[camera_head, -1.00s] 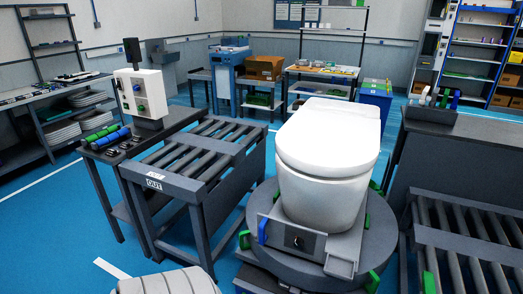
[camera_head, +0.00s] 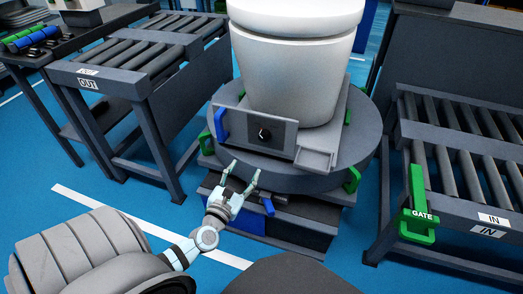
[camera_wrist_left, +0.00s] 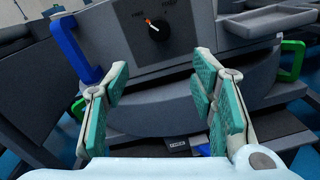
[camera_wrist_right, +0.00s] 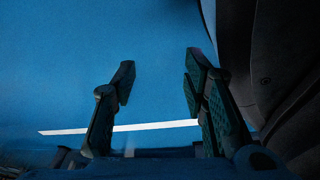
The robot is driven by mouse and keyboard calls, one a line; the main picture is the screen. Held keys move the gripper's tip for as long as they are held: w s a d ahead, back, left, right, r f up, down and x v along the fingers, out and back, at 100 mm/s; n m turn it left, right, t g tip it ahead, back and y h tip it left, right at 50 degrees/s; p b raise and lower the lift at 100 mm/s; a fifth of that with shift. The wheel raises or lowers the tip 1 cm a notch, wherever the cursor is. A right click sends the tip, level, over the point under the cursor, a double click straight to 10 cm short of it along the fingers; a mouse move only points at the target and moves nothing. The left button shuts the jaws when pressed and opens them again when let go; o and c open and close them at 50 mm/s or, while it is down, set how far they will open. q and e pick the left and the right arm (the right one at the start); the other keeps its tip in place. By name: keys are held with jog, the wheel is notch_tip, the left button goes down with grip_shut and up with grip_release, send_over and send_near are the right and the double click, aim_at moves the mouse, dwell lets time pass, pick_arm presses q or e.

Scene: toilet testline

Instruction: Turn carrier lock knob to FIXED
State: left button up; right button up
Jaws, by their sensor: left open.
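The carrier lock knob (camera_head: 264,134) is a small round black knob on the grey front plate of the carrier (camera_head: 232,122).
A white toilet (camera_head: 292,75) stands on the carrier, on a round dark turntable (camera_head: 345,160). A blue handle (camera_head: 221,124) is left of the knob. Green tabs (camera_head: 352,180) ring the turntable. Roller conveyors flank it, with a green gate (camera_head: 418,205) at right.

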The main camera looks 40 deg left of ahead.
pick_arm(q)
send_near(263, 139)
jog(key=b+x, duration=0.2)
jog(key=x, duration=0.6)
jog(key=shift+a+f, duration=0.1)
jog(key=shift+f, duration=0.05)
jog(key=shift+w+a, duration=0.1)
jog(key=shift+w, duration=0.3)
pick_arm(e)
jog(key=shift+m+t, duration=0.3)
jog(key=shift+t, duration=0.2)
jog(key=w, duration=0.1)
jog(key=w+a, duration=0.1)
jog(key=w, duration=0.2)
jog(key=shift+w+a+f, duration=0.2)
jog(key=shift+w+a, duration=0.05)
jog(key=shift+a, duration=0.15)
pick_arm(q)
jog(key=c, duration=1.1)
jog(key=shift+c, duration=0.2)
